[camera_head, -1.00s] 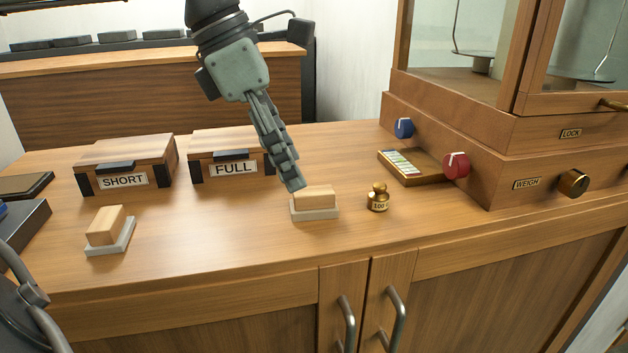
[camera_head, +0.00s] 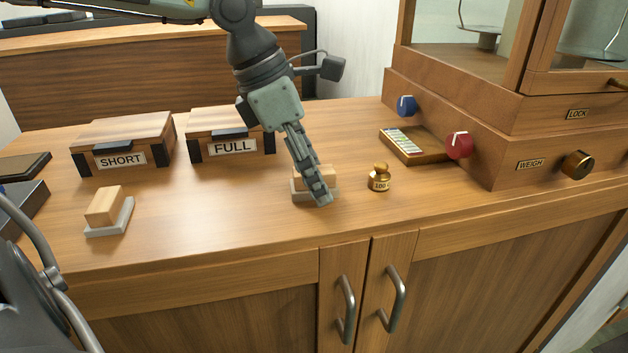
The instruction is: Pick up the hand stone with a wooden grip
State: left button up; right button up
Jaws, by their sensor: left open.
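Two hand stones with a wooden grip are on the wooden bench top. One hand stone (camera_head: 109,208), a pale wood block on a light grey slab, sits at the left. The other hand stone (camera_head: 300,188) sits near the middle front and is partly hidden behind my left gripper. My left gripper (camera_head: 320,198) reaches down from above, with its fingers overlapping the middle stone's grip and slab. It is open. The fingers line up edge-on, so I cannot tell whether they touch or straddle the grip. My right gripper is not in view.
A box marked SHORT (camera_head: 122,145) and one marked FULL (camera_head: 231,134) stand behind. A brass weight (camera_head: 379,177) is just right of the middle stone. A small tray of strips (camera_head: 412,144) and a glass-fronted balance cabinet (camera_head: 480,90) stand at the right. The bench between the stones is clear.

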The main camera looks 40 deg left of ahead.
pick_arm(q)
jog(key=shift+c, duration=0.9)
jog(key=shift+r, duration=0.1)
jog(key=c, duration=1.1)
jog(key=shift+c, duration=0.2)
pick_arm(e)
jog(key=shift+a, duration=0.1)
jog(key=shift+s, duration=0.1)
